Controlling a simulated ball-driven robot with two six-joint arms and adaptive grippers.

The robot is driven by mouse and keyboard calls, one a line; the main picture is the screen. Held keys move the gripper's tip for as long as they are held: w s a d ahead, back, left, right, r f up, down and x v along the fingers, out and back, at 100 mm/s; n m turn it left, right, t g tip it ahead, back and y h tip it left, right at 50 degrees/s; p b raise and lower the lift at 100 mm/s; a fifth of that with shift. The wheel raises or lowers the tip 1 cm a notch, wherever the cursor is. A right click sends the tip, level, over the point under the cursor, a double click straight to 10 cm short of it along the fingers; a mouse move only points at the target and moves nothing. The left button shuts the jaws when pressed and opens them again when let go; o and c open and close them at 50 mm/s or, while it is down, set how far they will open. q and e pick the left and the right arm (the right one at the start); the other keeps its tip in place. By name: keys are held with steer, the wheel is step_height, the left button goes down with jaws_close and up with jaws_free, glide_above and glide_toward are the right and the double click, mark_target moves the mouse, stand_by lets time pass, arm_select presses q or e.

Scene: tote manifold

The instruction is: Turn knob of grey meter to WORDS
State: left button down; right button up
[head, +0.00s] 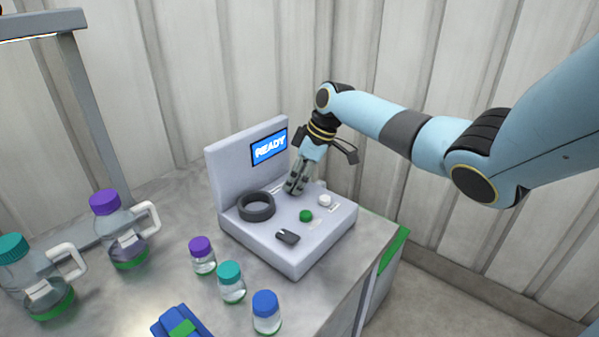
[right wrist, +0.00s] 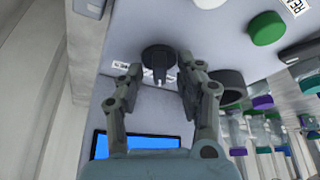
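The grey meter (head: 325,232) stands on the metal table, its blue screen (head: 269,147) reading READY. Its black knob (right wrist: 158,60) has a narrow raised grip and shows in the right wrist view, by a small white label. In the head view the knob is hidden behind my right gripper. My right gripper (head: 295,186) points down at the meter's top, below the screen. In the right wrist view its two fingers (right wrist: 159,76) are open, one on each side of the knob's grip, with visible gaps. The word the knob points to cannot be read. My left gripper is not in view.
On the meter are a black ring (head: 257,206), a green button (head: 306,216), a white button (head: 325,200) and a black switch (head: 288,237). Several capped bottles, one a small purple-capped bottle (head: 202,256), stand to the left and front. A blue item (head: 181,323) lies at the front.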

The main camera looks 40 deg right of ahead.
steer(key=v, duration=1.1)
steer(key=shift+s+r, duration=0.15)
steer(key=shift+r, duration=0.15)
steer(key=shift+d, duration=0.1)
steer(key=shift+f, duration=0.1)
